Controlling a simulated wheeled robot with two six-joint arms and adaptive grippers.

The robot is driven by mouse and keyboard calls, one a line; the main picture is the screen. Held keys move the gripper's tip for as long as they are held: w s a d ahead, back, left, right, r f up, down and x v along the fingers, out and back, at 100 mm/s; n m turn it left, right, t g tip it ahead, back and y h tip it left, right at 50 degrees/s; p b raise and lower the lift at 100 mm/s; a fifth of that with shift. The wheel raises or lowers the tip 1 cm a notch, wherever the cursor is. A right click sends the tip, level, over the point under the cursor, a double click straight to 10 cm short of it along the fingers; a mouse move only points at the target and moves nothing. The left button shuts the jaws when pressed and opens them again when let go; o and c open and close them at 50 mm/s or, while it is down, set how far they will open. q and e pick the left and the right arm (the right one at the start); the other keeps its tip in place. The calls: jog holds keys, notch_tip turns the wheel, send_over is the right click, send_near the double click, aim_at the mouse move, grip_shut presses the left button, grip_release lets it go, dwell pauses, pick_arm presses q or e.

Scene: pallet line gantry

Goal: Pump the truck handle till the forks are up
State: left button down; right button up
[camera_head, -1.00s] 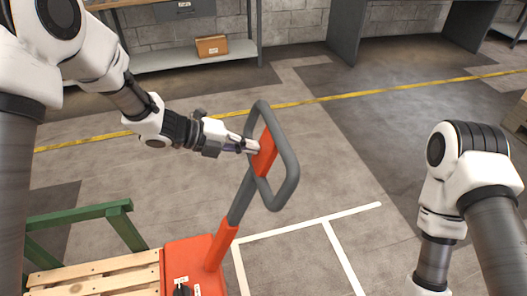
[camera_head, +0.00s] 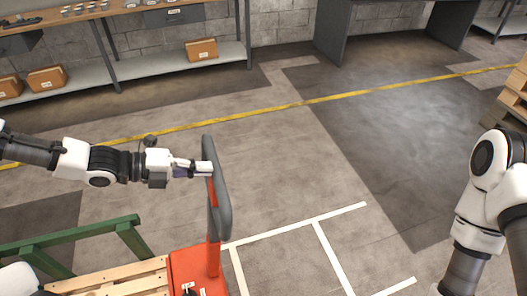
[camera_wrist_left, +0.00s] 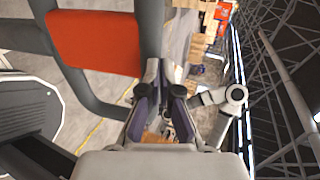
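The truck handle is a grey loop (camera_head: 223,200) with a red panel (camera_head: 211,191), seen nearly edge-on in the head view. It rises from the orange-red pallet truck (camera_head: 185,262) at the bottom. My left gripper (camera_head: 209,168) reaches in from the left, its fingertips at the upper part of the loop. In the left wrist view, the grey loop (camera_wrist_left: 150,25) and its red panel (camera_wrist_left: 95,40) fill the upper left, with the fingers (camera_wrist_left: 164,75) beside a grey bar. I cannot tell if they close on it. The forks are not visible; my right gripper is out of view.
A wooden pallet (camera_head: 120,278) and green rail (camera_head: 75,235) lie left of the truck. A shelf with cardboard boxes (camera_head: 202,50) stands at the back wall. Stacked pallets (camera_head: 515,95) stand at the far right. The floor between is clear, with white lines (camera_head: 295,228).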

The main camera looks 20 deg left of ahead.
pick_arm(q)
jog(key=b+x, duration=0.4)
jog(key=x, duration=0.1)
jog(key=shift+a+f, duration=0.15)
jog(key=shift+f, duration=0.15)
jog(key=x, duration=0.9)
jog(key=shift+p, duration=0.3)
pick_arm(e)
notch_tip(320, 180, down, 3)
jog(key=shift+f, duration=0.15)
pick_arm(q)
jog(key=shift+w+d, duration=0.1)
jog(key=shift+d, duration=0.1)
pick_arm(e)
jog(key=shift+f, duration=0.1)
